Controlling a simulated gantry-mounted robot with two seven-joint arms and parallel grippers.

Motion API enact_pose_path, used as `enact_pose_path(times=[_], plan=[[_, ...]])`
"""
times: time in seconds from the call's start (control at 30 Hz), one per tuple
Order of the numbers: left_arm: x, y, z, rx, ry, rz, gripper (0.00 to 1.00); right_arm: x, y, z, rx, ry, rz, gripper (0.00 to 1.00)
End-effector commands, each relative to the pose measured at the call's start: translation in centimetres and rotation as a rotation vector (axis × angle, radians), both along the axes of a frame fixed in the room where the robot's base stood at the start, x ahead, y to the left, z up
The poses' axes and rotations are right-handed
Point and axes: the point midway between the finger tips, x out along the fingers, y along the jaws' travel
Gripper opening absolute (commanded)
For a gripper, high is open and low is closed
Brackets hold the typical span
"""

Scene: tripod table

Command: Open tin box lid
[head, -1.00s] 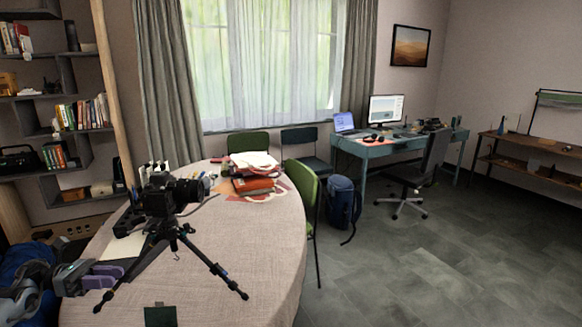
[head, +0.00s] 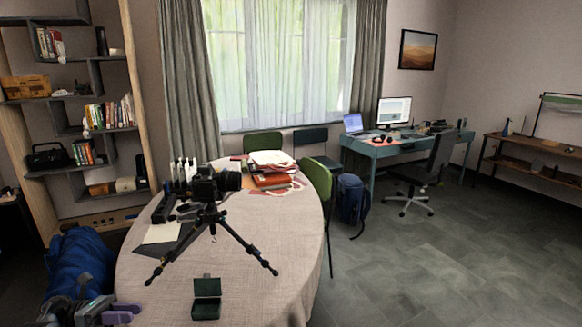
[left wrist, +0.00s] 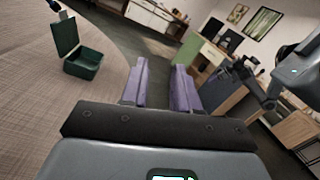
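The tin box (head: 206,309) is small and dark green. It stands on the near part of the round table, with its lid (head: 207,287) raised up at the back. In the left wrist view the box (left wrist: 83,65) is at the upper left, and its lid (left wrist: 66,36) stands open. My left gripper (head: 122,313) is at the lower left of the head view, left of the box and apart from it. In the left wrist view its two purple fingers (left wrist: 160,85) are spread with nothing between them. My right gripper is not seen clearly in either view.
A camera on a black tripod (head: 208,205) stands on the table (head: 262,240) behind the box. Papers and books (head: 270,175) lie at the table's back. A blue bag-like thing (head: 80,262) is left of the table. The tabletop right of the box is clear.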

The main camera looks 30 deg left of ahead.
Motion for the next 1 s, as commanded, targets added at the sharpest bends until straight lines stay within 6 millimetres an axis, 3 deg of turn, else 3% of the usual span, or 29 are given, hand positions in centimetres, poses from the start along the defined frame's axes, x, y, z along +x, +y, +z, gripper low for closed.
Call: enact_pose_path(times=[0.17, 0.27, 0.4, 0.5, 0.6, 0.8, 1.0], plan=[[-1.4, -5.5, -3.9, -0.153, 0.045, -0.058, 0.3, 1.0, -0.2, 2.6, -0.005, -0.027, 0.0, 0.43], [-2.1, -10.1, -6.0, -0.279, 0.076, -0.07, 0.3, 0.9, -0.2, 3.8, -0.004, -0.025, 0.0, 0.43], [-2.0, -19.4, -8.2, -0.566, 0.196, 0.016, 0.3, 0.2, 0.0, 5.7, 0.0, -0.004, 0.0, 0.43], [-1.1, -25.4, -8.5, -0.794, 0.352, 0.134, 0.3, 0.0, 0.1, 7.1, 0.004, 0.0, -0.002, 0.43], [-0.1, -29.6, -8.2, -0.989, 0.518, 0.249, 0.3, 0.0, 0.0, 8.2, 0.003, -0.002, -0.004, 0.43], [1.1, -35.1, -7.0, -1.326, 0.864, 0.467, 0.3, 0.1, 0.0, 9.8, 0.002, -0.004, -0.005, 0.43], [0.7, -38.3, -5.5, -1.602, 1.203, 0.681, 0.3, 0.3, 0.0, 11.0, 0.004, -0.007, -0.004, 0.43]])
